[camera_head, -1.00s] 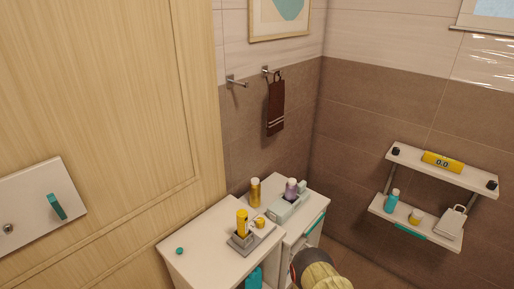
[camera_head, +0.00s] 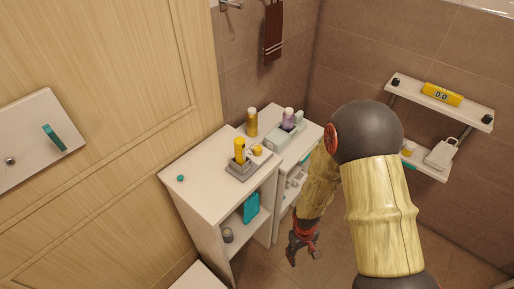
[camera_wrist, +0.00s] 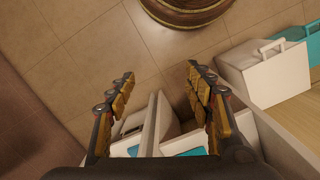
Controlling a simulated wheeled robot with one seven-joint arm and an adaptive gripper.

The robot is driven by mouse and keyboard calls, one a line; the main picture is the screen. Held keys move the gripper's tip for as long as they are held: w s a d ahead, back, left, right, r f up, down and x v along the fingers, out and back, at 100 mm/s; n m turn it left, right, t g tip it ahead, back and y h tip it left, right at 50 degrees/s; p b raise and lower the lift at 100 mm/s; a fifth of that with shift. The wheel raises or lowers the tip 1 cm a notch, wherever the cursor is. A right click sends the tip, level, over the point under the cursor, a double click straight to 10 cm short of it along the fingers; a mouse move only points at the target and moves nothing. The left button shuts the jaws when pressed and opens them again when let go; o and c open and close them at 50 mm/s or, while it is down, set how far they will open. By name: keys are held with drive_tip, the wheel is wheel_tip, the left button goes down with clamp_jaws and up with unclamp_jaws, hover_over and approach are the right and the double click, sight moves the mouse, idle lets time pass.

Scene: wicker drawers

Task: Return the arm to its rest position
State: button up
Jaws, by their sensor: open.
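My gripper (camera_head: 303,243) hangs below the bent arm in the head view, in front of the white cabinet (camera_head: 215,195). In the wrist view my gripper (camera_wrist: 160,76) shows two fingers spread apart with nothing between them. The wood-patterned arm links and dark elbow, both mine, stand at the right of the cabinet and hide part of the lower wall shelf. I cannot tell the exact gap between the gripper and the cabinet.
Bottles stand on the cabinet top, including a yellow one (camera_head: 239,151). A teal item (camera_head: 251,207) sits inside the cabinet. Wall shelves (camera_head: 452,104) are at right. The wrist view shows a round brown object (camera_wrist: 185,12) and a white handled box (camera_wrist: 262,75).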

drive_tip(key=s+d+r+m+t, duration=0.1)
drive_tip(key=s+r+t, duration=0.1)
drive_tip(key=r, duration=1.2)
drive_tip(key=s+r+m+t, duration=0.2)
drive_tip(key=s+r, duration=0.1)
drive_tip(key=r, duration=1.2)
drive_tip(key=s+d+r+m+t, duration=0.1)
drive_tip(key=s+r+t, duration=0.1)
drive_tip(key=r, duration=1.3)
drive_tip(key=shift+s+d+r+m+t+y, duration=0.15)
drive_tip(key=shift+s+d+m+t+y, duration=0.15)
drive_tip(key=shift+s+m+y, duration=0.1)
